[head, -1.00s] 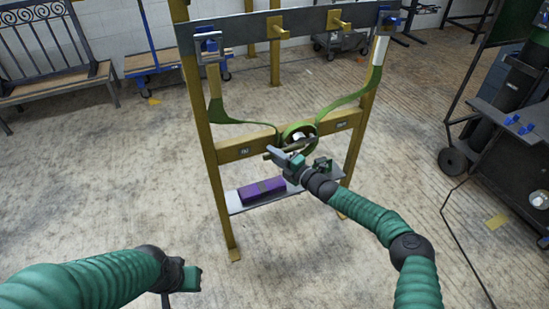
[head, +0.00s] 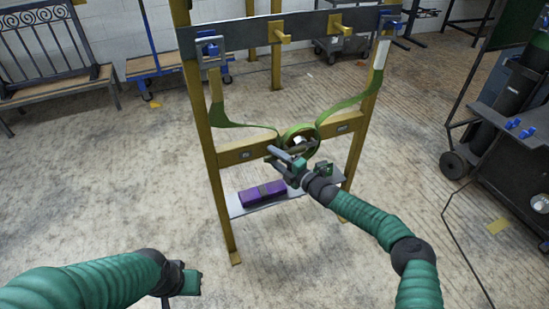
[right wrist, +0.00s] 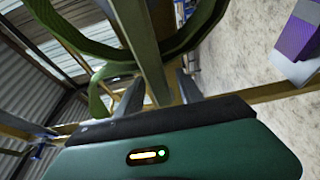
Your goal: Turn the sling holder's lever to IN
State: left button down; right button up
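The sling holder is a round green ring (head: 299,141) at the middle of the yellow crossbar (head: 235,154). Green sling straps (head: 345,103) run from it up to both sides of the gate. In the right wrist view the green ring (right wrist: 190,30) curves above my fingers. I cannot make out the lever clearly; my right gripper partly covers the holder. My right gripper (head: 269,154) is in front of and just below the ring. Its fingers stand apart in the right wrist view (right wrist: 158,92), with a beam seen between or behind them. My left gripper (head: 190,281) is low at left, its fingers unclear.
A small shelf (head: 240,211) below the crossbar carries a purple block (head: 262,194). Blue clamps (head: 209,48) and yellow pegs (head: 339,25) are on the grey top bar. A dark cart stands at right. The floor at left is open.

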jog(key=shift+d, duration=0.1)
jog(key=p+v, duration=0.5)
jog(key=v, duration=1.1)
jog(key=shift+s+d+p, duration=0.25)
jog(key=shift+d+p, duration=0.05)
jog(key=shift+p, duration=0.1)
jog(key=shift+f, duration=0.1)
